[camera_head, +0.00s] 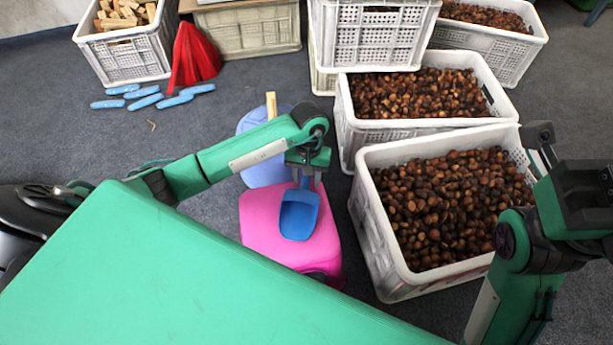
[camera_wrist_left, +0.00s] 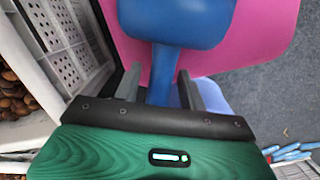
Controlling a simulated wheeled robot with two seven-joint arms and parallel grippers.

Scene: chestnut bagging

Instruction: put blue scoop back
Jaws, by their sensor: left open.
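The blue scoop (camera_head: 299,213) is at the pink stool (camera_head: 262,214), its bowl over the pink top and its handle toward my left gripper (camera_head: 306,168). In the left wrist view the scoop's blue handle (camera_wrist_left: 163,75) lies between the two grey fingers of my left gripper (camera_wrist_left: 160,88). The fingers are open, with a gap beside the handle. Whether the scoop rests fully on the stool cannot be told. My right gripper (camera_head: 572,180) is at the right edge, beside the chestnut crate and away from the scoop; its finger opening is unclear.
A white crate of chestnuts (camera_head: 382,262) stands right of the pink stool, with more crates behind. A lilac stool (camera_head: 262,174) is behind the pink one. Blue objects (camera_head: 145,101) and a red item (camera_head: 193,57) lie on the floor at the left. Grey floor between is free.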

